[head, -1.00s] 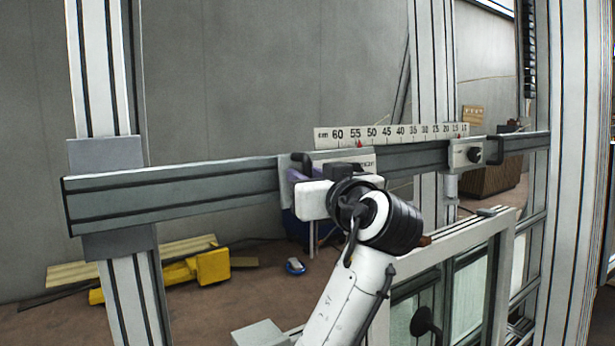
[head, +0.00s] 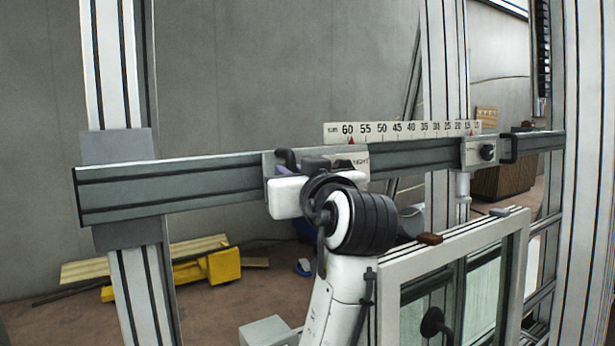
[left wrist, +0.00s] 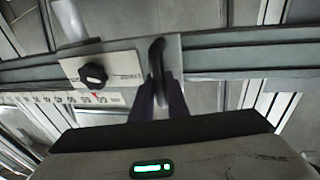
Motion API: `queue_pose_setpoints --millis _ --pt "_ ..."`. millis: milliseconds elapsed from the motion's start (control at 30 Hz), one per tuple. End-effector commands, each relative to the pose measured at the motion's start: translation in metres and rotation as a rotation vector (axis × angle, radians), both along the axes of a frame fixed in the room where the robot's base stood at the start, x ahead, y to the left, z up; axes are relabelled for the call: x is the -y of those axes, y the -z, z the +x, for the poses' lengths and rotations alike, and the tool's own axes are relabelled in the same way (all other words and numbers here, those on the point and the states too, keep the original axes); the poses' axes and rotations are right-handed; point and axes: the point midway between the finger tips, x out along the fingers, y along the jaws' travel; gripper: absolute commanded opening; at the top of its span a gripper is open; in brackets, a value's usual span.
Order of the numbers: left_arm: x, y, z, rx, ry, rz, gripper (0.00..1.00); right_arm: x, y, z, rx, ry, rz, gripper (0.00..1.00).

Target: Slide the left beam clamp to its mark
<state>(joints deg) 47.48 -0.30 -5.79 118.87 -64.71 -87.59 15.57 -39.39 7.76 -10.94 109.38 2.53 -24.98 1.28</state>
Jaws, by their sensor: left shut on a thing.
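The left beam clamp (head: 362,163) sits on the grey horizontal beam (head: 170,182). It has a pale plate, partly readable lettering and a black handle. Its red pointer (head: 351,140) stands just right of the 60 on the white ruler (head: 400,130). My left gripper (head: 300,190) covers part of the clamp from the front. In the left wrist view, the gripper's fingers (left wrist: 158,100) are shut on the clamp's black handle (left wrist: 157,60), beside the plate with its black knob (left wrist: 93,73). I cannot make out a separate target mark. My right gripper is not in view.
A second clamp (head: 474,153) with a black knob sits farther right, its pointer near 15. The beam left of my gripper is bare up to the upright post (head: 115,70). A window frame (head: 450,255) stands below right. Yellow blocks (head: 222,266) lie on the floor.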

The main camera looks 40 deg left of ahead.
Motion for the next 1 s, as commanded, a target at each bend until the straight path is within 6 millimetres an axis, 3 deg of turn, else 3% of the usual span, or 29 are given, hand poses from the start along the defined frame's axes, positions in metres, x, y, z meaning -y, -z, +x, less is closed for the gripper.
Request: queue_pose_setpoints --millis 167,200,300,667,1000 --pt "-0.002 0.002 -0.002 -0.003 -0.012 -0.004 0.0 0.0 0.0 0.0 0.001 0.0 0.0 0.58" --pt "-0.002 0.002 -0.002 -0.004 -0.011 -0.005 0.21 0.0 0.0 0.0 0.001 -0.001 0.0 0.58" --pt "-0.001 0.002 -0.001 -0.004 -0.009 -0.005 0.33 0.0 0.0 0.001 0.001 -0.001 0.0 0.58" --pt "0.006 0.002 -0.003 -0.002 -0.002 -0.004 0.33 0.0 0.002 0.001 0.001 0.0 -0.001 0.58" --pt "0.06 0.004 -0.033 -0.001 -0.002 -0.006 0.33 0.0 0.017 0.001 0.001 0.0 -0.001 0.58"
